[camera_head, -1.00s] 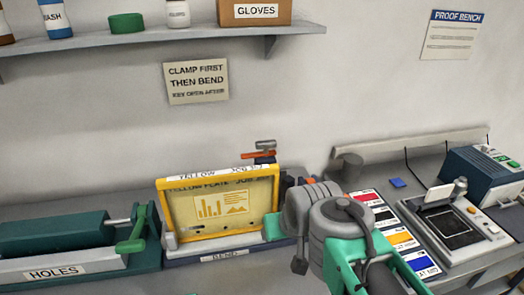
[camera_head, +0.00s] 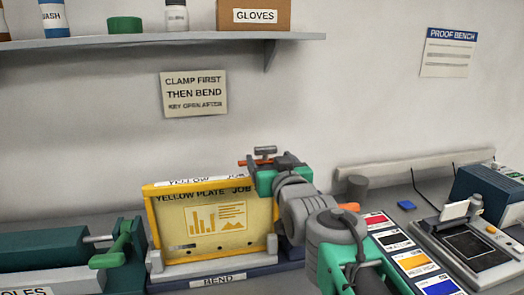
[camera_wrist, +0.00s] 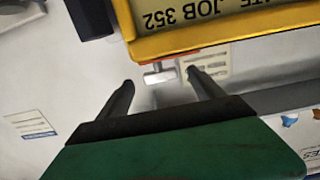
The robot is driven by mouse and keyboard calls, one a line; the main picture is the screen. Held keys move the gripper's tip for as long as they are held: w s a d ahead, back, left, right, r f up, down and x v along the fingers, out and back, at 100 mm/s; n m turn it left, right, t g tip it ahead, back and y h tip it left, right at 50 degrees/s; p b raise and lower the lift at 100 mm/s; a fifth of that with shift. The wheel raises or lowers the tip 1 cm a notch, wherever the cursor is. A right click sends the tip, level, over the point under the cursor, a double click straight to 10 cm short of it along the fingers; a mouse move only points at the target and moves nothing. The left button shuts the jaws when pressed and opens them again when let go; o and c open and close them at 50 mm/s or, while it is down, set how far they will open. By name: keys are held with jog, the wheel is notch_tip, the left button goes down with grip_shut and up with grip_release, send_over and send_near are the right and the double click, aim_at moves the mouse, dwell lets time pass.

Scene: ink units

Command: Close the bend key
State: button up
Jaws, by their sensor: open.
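A yellow-framed plate marked "YELLOW PLATE JOB" (camera_head: 217,190) stands upright in the unit labelled BEND (camera_head: 217,279). A grey T-shaped metal piece (camera_head: 265,150), apparently the bend key, shows just above the frame's top right corner beside a red bar (camera_head: 247,163). My gripper (camera_head: 272,165) is at that corner, partly hiding these parts. In the wrist view my gripper (camera_wrist: 160,78) is open, with its two dark fingers apart. The grey piece (camera_wrist: 160,73) lies between the fingertips in that picture. I cannot tell its depth or any contact. The yellow frame (camera_wrist: 215,32) crosses the top.
The HOLES unit (camera_head: 60,272) with a green lever (camera_head: 122,245) stands on the left. Colour cards (camera_head: 400,250) and the proofing device (camera_head: 470,245) are on the right. A shelf (camera_head: 150,44) with bottles and a GLOVES box (camera_head: 254,17) hangs above.

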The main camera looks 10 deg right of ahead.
aim_at(265, 147)
jog(key=shift+w+r+t, duration=0.2)
jog(key=shift+r+t, duration=0.05)
jog(key=shift+t, duration=0.05)
jog(key=shift+w+r, duration=0.15)
jog(key=shift+w, duration=0.15)
jog(key=w+p, duration=0.2)
jog(key=w, duration=0.5)
jog(key=shift+w, duration=0.25)
grip_shut()
